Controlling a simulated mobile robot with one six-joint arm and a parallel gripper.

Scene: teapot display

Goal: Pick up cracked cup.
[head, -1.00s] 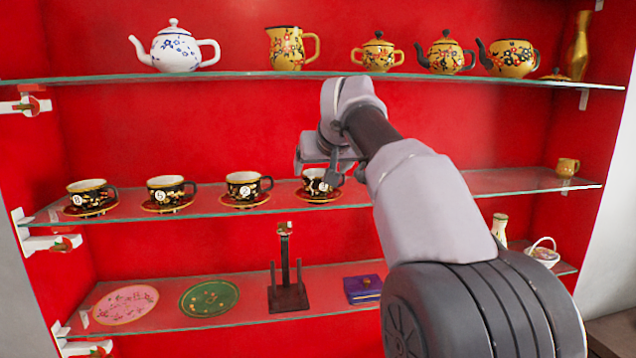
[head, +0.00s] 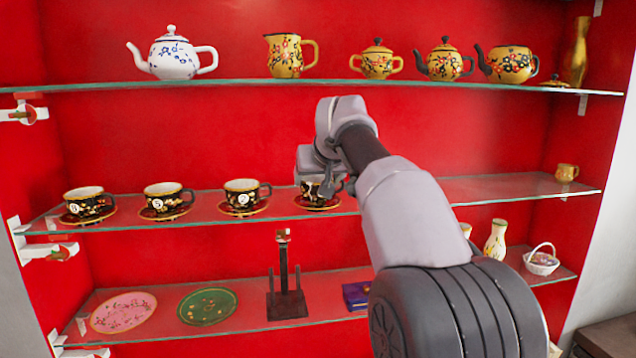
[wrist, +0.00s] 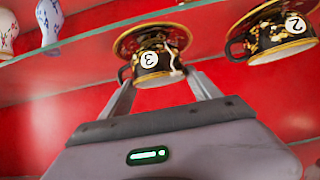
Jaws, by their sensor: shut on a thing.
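The cup marked 3 is black with gold and floral decoration. It shows in the wrist view (wrist: 152,66) with a pale jagged line on its side, and partly in the head view (head: 311,189), at the right end of the row. My gripper (wrist: 160,78) is shut on this cup, with one finger at each side; in the head view my gripper (head: 324,184) hides much of it. The cup is at its dark red saucer (head: 318,205); I see no clear gap between them. The wrist view is upside down.
A similar cup marked 2 (head: 241,191) stands on its saucer just left, with more cups further left. The glass shelf (head: 430,198) is clear to the right up to a small gold cup (head: 567,172). Teapots line the upper shelf (head: 230,85).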

